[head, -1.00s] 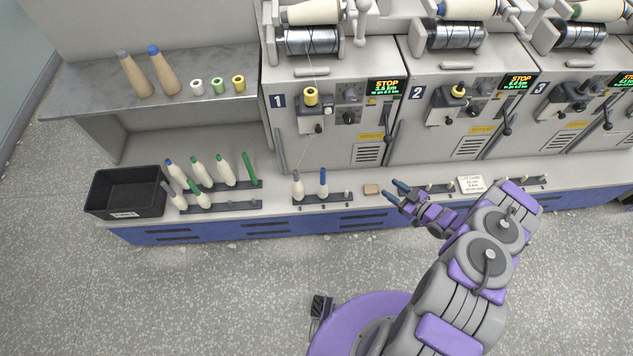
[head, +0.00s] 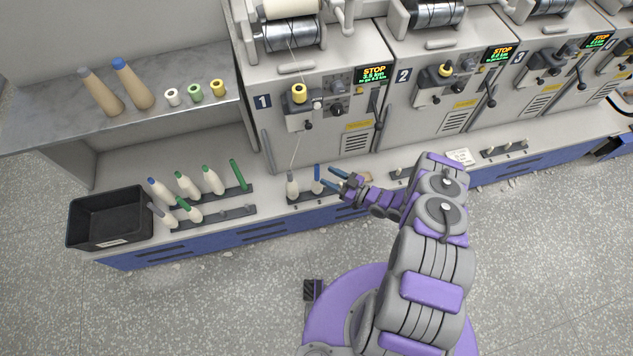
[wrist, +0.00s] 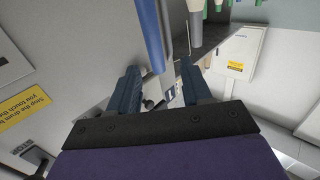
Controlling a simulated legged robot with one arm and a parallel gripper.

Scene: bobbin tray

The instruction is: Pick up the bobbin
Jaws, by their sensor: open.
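Two bobbins stand on a dark peg rail (head: 334,192) on the bench in front of machine 1: a grey-tipped bobbin (head: 292,189) and a blue-tipped bobbin (head: 317,181). My gripper (head: 327,176) is open and empty, just right of the blue-tipped bobbin. In the head view its fingertips nearly overlap that bobbin; I cannot tell whether they touch it. In the wrist view, a blue tube (wrist: 151,35) and a grey one show above the two spread fingers (wrist: 158,66). A thread runs up from the grey-tipped bobbin to the machine.
Another rail area at left holds several blue-, green- and grey-tipped bobbins (head: 212,183). A black bin (head: 82,233) stands at the bench's left end. Tan cones (head: 135,85) and small spools (head: 195,92) sit on the shelf. Machine fronts (head: 330,95) rise behind the bench.

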